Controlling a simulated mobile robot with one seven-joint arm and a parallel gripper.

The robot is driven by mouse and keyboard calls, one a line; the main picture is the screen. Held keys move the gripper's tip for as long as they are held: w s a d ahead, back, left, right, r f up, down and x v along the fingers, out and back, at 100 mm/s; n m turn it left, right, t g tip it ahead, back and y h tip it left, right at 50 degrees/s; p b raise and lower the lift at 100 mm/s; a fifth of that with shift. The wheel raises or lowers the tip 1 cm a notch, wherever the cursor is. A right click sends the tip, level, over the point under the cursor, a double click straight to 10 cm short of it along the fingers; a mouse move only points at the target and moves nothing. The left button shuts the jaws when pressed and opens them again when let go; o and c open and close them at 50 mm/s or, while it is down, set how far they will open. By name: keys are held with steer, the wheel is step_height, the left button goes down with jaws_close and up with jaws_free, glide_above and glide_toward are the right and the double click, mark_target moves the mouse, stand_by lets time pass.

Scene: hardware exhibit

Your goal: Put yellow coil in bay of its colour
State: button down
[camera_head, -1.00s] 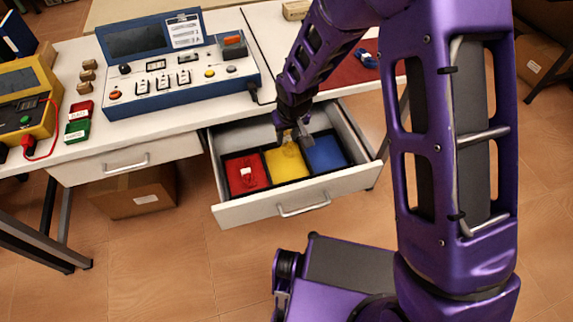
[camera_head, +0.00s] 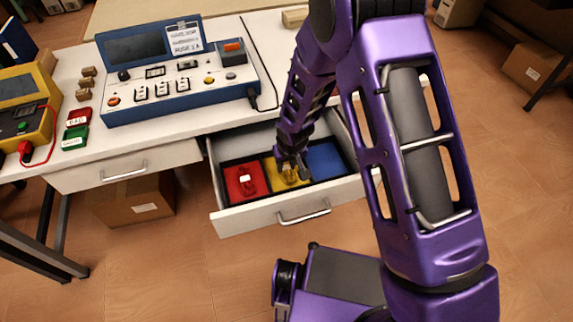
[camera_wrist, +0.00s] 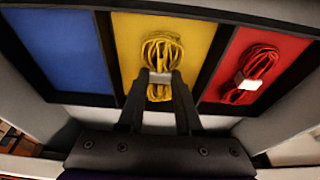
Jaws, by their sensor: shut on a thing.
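The yellow coil (camera_head: 289,177) is in the drawer's middle, yellow bay (camera_head: 270,168). My gripper (camera_head: 293,166) reaches down into that bay, shut on the coil. In the wrist view the fingers of my gripper (camera_wrist: 160,76) close on the pale band of the yellow coil (camera_wrist: 161,48). The coil's loops show ahead of the fingertips and a little behind them. The yellow floor of the bay (camera_wrist: 126,40) shows on both sides of it. Whether the coil touches the floor I cannot tell.
The open drawer (camera_head: 245,218) also has a red bay (camera_head: 233,189) holding a red coil (camera_head: 245,181) with a white band, and an empty blue bay (camera_head: 325,160). Dark dividers separate the bays. A blue console (camera_head: 180,100) stands on the table above.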

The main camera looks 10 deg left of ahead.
mark_target(290, 178)
steer(key=shift+f, duration=0.25)
steer(key=c, duration=0.6)
jaws_free()
steer(key=shift+r, duration=0.1)
steer(key=shift+r, duration=0.3)
steer(key=p+v, duration=0.2)
steer(key=v, duration=0.9)
steer(key=shift+d+r, duration=0.1)
steer(key=shift+r, duration=0.25)
